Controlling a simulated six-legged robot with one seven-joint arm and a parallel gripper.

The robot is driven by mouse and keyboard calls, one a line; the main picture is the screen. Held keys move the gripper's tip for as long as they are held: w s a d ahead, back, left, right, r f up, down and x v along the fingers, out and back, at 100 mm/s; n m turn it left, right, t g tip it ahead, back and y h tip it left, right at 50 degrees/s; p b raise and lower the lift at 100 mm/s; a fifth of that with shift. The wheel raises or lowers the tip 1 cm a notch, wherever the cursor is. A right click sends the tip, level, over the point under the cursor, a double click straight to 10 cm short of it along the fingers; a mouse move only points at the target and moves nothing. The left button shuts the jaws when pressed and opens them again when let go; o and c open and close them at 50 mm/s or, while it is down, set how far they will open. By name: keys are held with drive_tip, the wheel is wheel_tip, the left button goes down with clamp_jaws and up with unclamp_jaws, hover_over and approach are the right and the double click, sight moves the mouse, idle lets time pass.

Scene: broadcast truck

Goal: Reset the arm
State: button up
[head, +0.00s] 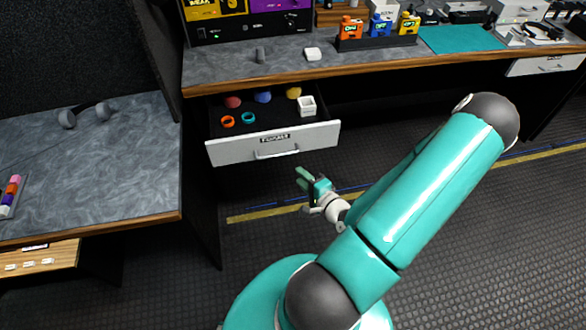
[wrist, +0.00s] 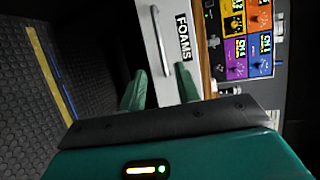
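My gripper (head: 303,177) is in front of and below the open drawer (head: 225,152), above the dark floor. Its two green fingers stand apart with nothing between them, as the wrist view (wrist: 161,85) also shows. The gripper looks apart from the handle.
A desk (head: 130,160) with headphones (head: 85,115) stands left. Open floor lies below and right.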

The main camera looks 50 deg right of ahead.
drive_tip(key=shift+v, duration=1)
drive_tip(key=w+d+r+n+g, duration=0.1)
drive_tip(key=w+r+n+g, duration=0.45)
drive_tip(key=n+g, duration=0.4)
drive_tip(key=w+a+r+n+h, duration=0.1)
drive_tip(key=w+a+r+n, duration=0.15)
drive_tip(key=r, duration=0.35)
drive_tip(key=w+a+r+n, duration=0.2)
drive_tip(key=a+r+n, duration=0.1)
drive_tip(key=r, duration=0.3)
drive_tip(key=s+a+r+n+y, duration=0.2)
drive_tip(key=s+a+r+n, duration=0.1)
drive_tip(key=a+r, duration=0.5)
drive_tip(key=s+a+r+n+y, duration=0.2)
drive_tip(key=s+a+r, duration=0.4)
drive_tip(key=a, duration=0.8)
drive_tip(key=shift+s+a+r+n+g, duration=0.25)
drive_tip(key=shift+a+r+n+g, duration=0.25)
drive_tip(key=shift+r, duration=0.5)
